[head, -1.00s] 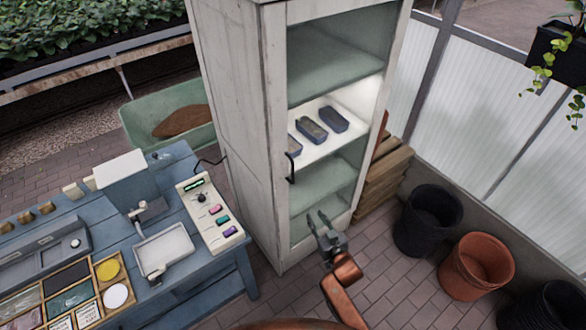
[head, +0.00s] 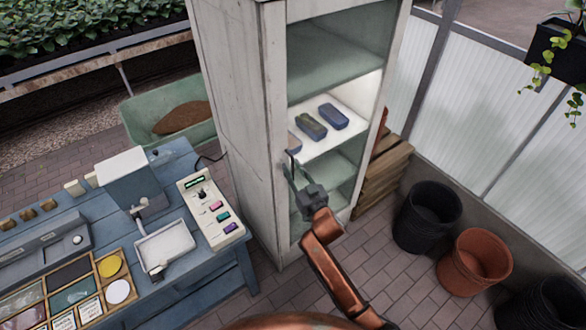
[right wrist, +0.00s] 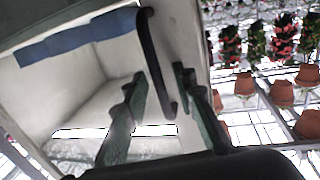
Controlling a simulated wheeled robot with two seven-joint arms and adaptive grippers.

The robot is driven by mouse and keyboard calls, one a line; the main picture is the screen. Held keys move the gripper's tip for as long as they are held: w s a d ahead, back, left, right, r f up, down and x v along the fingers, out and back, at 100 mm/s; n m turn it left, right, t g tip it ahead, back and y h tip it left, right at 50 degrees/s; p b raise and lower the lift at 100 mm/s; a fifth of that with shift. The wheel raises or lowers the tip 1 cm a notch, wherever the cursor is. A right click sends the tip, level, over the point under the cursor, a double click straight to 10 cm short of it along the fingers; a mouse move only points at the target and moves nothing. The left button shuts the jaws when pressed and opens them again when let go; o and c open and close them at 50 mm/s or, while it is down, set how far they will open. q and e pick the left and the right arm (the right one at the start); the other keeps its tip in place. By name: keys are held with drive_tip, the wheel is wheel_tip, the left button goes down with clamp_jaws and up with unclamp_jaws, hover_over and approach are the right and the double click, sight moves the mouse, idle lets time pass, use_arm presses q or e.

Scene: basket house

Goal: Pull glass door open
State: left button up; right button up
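The glass door (head: 335,55) is the framed front of a tall, worn white cabinet (head: 235,110), and it looks closed. Its black handle (head: 292,156) is on the left side of the door and partly hidden by my right gripper (head: 289,166). In the right wrist view the handle (right wrist: 153,50) is a long dark bar running down between the two green fingers of my right gripper (right wrist: 160,82). The fingers are apart, one on each side of the bar, with gaps showing. My left gripper is not in view.
A blue workbench (head: 205,265) with a control panel (head: 212,210) stands left of the cabinet. A wooden crate stack (head: 385,175), a black pot (head: 427,218) and a terracotta pot (head: 474,262) are at right. Brick floor in front is clear.

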drive_tip(key=shift+c, duration=0.5)
clamp_jaws()
idle(0.3)
